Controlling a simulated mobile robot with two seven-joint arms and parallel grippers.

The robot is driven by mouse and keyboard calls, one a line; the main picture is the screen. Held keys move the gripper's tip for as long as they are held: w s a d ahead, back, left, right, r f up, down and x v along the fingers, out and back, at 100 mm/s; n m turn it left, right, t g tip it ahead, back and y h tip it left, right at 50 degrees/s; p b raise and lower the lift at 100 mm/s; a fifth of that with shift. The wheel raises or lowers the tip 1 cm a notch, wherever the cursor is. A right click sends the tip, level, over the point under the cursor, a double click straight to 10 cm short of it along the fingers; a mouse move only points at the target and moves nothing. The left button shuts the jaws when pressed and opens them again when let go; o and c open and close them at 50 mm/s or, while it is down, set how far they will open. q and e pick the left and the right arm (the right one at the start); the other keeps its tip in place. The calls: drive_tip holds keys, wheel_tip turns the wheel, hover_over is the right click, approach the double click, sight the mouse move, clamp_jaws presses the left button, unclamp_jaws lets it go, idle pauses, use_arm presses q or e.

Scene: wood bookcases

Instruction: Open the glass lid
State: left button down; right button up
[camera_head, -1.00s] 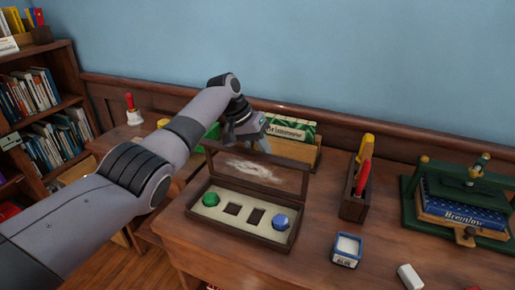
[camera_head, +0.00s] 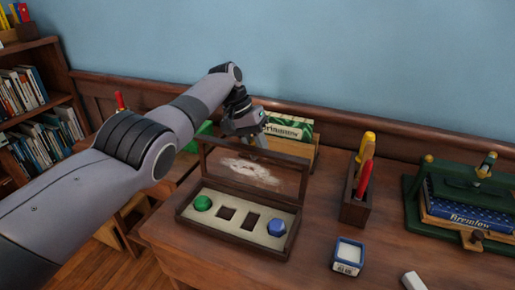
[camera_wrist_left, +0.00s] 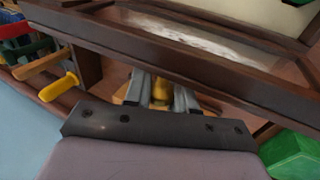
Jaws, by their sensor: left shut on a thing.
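The glass lid (camera_head: 284,176) has a dark wood frame and a smudged pane. It stands raised, roughly upright, along the back edge of a shallow wooden box (camera_head: 230,233). The box holds a green piece (camera_head: 202,203), a blue piece (camera_head: 276,228) and two dark square recesses between them. My left gripper (camera_head: 257,150) is at the lid's top edge, from behind. In the left wrist view its fingers (camera_wrist_left: 162,92) are shut at the lid's frame (camera_wrist_left: 180,62), with something yellow between them; the exact contact is partly hidden. My right gripper is not in view.
A white block (camera_head: 413,281) lies in front.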

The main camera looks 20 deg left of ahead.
use_arm(q)
drive_tip(key=shift+f, duration=0.1)
drive_tip(key=c, duration=1)
unclamp_jaws()
drive_tip(key=v, duration=0.7)
drive_tip(key=shift+p, duration=0.4)
